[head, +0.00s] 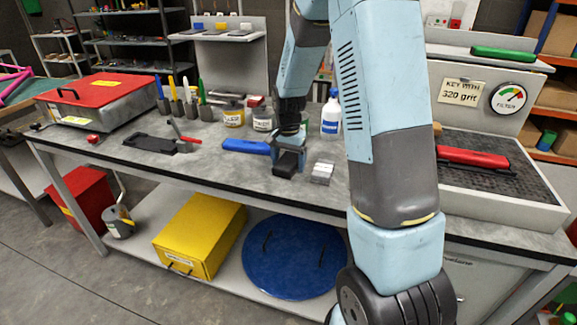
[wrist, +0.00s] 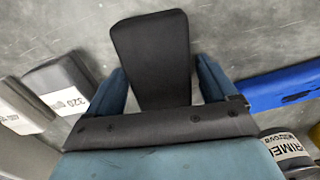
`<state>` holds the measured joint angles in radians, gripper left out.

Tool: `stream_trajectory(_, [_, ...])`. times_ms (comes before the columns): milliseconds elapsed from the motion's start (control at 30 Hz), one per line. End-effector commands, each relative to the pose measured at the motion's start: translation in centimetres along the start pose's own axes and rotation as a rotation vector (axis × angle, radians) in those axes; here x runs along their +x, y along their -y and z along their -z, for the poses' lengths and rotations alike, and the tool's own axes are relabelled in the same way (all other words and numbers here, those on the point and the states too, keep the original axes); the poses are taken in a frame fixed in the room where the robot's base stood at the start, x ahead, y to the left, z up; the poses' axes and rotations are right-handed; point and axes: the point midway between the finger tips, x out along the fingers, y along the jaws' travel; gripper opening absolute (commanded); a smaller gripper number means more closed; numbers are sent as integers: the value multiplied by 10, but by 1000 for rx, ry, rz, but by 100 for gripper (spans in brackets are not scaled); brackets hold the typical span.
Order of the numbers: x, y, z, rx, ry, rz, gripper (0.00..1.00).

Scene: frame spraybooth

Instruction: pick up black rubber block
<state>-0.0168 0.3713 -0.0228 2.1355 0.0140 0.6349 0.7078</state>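The black rubber block (head: 286,164) lies on the grey workbench top, below my gripper. In the wrist view the dark block (wrist: 152,55) sits between the two blue fingers and reaches out past their tips. My gripper (head: 289,155) points down at the bench, with its fingers on either side of the block. In the wrist view my gripper (wrist: 163,85) is open, with narrow gaps showing between the fingers and the block. The near end of the block is hidden by the gripper body.
A blue tool (head: 246,146) lies close on the left. Labelled tins (head: 234,117) and a white bottle (head: 331,115) stand behind. A mesh-topped tray (head: 480,165) is at the right.

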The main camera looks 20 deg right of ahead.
Motion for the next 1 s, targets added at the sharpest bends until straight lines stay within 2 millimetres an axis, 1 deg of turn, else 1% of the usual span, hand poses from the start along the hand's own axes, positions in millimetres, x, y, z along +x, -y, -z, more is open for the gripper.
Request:
stream_trajectory(33, [0,0,0,0,0,0,80])
stream_trajectory(67, [0,0,0,0,0,0,78])
stream_trajectory(533, [0,0,0,1,0,0,33])
stream_trajectory(833, [-4,0,1,1,-1,1,33])
stream_trajectory(933, [-12,0,1,1,-3,2,33])
stream_trajectory(1000, [-22,0,1,1,-3,2,33])
